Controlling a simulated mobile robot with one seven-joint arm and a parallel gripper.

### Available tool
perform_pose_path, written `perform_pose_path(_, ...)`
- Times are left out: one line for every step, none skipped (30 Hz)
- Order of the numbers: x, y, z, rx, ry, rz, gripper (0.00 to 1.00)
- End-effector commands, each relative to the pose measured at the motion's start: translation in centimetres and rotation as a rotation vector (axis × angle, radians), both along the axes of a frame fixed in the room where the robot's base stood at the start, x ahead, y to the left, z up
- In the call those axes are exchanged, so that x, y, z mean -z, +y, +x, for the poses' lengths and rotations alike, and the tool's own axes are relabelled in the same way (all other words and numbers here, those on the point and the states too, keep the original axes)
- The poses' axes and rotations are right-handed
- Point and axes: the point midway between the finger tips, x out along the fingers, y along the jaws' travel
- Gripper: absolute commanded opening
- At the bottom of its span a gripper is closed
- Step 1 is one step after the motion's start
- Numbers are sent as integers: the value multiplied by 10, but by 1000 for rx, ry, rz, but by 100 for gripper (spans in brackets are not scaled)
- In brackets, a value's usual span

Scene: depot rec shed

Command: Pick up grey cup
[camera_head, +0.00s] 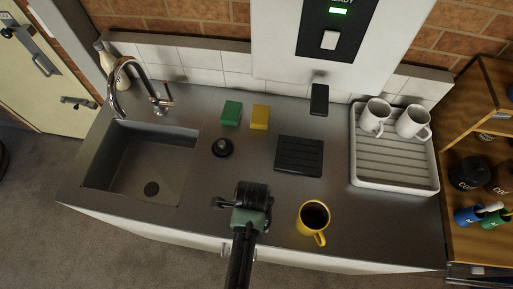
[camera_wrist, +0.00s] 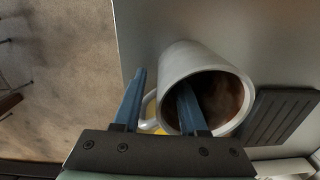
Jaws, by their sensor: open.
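The grey cup (camera_wrist: 187,61) shows in the wrist view, close below my gripper (camera_wrist: 161,80), with dark brown liquid inside. Its handle is on the left side of the cup. My gripper is open; the right finger overlaps the cup's mouth and the left finger is to the left, beyond the handle. Whether either finger touches the cup cannot be told. In the head view my gripper (camera_head: 248,197) is over the front of the counter, and I cannot make out the grey cup there; my arm probably hides it.
A yellow mug (camera_head: 305,218) with dark liquid stands right of my gripper. A black drip mat (camera_head: 299,155) lies behind it. Two white mugs (camera_head: 375,115) (camera_head: 413,122) stand on a drying tray (camera_head: 437,183) at right.

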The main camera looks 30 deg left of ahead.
Motion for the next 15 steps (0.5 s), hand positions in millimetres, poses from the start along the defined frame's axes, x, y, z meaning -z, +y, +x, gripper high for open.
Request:
perform_pose_path(4, 0, 0, 0, 2, 0, 42)
perform_pose_path(6, 0, 0, 0, 1, 0, 42)
perform_pose_path(8, 0, 0, 0, 1, 0, 42)
perform_pose_path(9, 0, 0, 1, 0, 0, 42)
perform_pose_path(10, 0, 0, 1, 0, 0, 42)
perform_pose_path(10, 0, 0, 1, 0, 1, 42)
perform_pose_path(10, 0, 0, 1, 0, 1, 42)
perform_pose_path(10, 0, 0, 1, -1, 1, 42)
perform_pose_path(10, 0, 0, 1, -1, 1, 42)
perform_pose_path(10, 0, 0, 1, -1, 1, 42)
perform_pose_path(10, 0, 0, 1, 0, 0, 42)
perform_pose_path(10, 0, 0, 1, -1, 0, 34)
perform_pose_path(10, 0, 0, 1, -1, 0, 29)
perform_pose_path(10, 0, 0, 1, 0, 0, 24)
perform_pose_path(10, 0, 0, 1, 0, 0, 16)
